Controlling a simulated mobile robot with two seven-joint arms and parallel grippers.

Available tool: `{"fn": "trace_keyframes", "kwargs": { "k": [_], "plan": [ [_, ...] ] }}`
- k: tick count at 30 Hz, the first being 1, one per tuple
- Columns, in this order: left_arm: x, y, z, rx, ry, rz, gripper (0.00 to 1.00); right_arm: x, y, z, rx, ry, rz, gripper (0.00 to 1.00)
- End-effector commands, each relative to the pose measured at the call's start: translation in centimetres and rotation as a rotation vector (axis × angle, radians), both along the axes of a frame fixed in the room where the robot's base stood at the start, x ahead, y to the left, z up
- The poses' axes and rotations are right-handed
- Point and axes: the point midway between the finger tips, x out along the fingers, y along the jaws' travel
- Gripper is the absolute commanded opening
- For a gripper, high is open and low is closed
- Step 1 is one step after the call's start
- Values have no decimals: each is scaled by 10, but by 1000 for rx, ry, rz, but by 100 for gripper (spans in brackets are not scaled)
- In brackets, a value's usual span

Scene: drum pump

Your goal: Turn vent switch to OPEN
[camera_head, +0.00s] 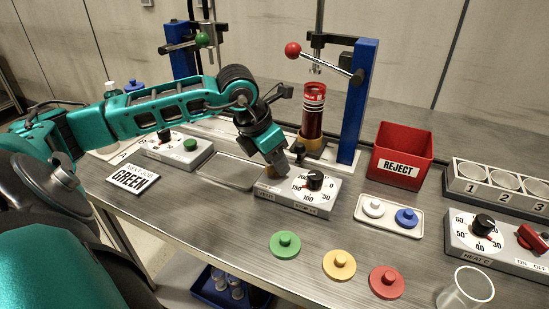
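My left gripper (279,169) reaches in from the left and points down at the left part of a grey control box (325,199). Whether the fingers touch anything or are apart cannot be seen. My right gripper is not in view.
A press with a red cylinder (312,112) and blue post (356,100) stands behind the box. A red REJECT bin (401,155), a tray with white and blue knobbed discs (406,218), and a heater box with red switch (529,238) are right. Coloured lids (338,264) lie in front.

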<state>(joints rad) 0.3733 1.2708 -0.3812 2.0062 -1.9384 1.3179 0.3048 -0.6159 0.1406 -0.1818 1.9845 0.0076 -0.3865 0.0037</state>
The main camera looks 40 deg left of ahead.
Motion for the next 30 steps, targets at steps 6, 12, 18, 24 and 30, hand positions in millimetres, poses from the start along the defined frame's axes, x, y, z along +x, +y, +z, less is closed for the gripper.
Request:
{"fn": "trace_keyframes", "kwargs": {
  "k": [6,12,18,24,30],
  "plan": [
    [0,0,0,0,0,0,39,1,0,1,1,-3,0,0],
    [0,0,0,0,0,0,21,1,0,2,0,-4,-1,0],
    [0,0,0,0,0,0,2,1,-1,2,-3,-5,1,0],
    [0,0,0,0,1,0,0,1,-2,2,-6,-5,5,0],
    [0,1,-2,0,1,-55,0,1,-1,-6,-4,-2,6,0]
  ]
}}
